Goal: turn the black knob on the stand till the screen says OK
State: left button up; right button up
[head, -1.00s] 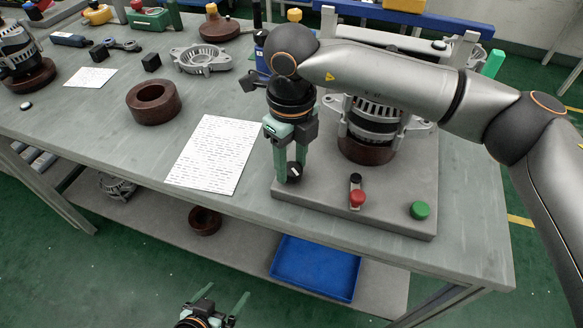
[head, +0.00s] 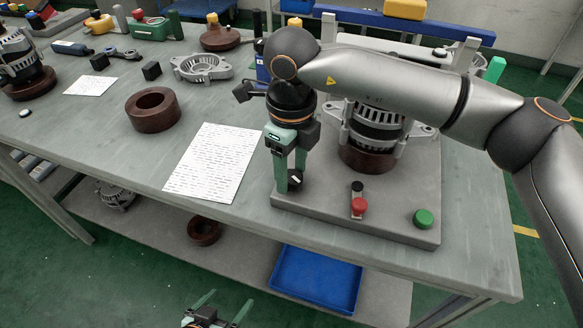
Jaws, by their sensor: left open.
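The grey stand (head: 400,222) sits at the table's front right. Its small black knob (head: 296,178), with a white mark, is at the plate's left front. My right gripper (head: 290,180) points down at the knob, its green fingertips beside it. The fingers partly cover the knob, and I cannot tell whether they grip it. My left gripper (head: 213,308) is open and empty, low in front of the table at the bottom edge. I see no readable screen; a small dark panel (head: 243,92) behind my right gripper shows no text.
The stand carries an alternator (head: 375,125) on a brown ring, a red button (head: 359,205) and a green button (head: 423,218). A printed sheet (head: 212,162) and a brown ring (head: 153,109) lie to the left. A blue tray (head: 315,279) is on the lower shelf.

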aim_at(291, 176)
jog(key=shift+o, duration=1.3)
notch_tip(291, 176, up, 12)
jog(key=shift+r, duration=0.25)
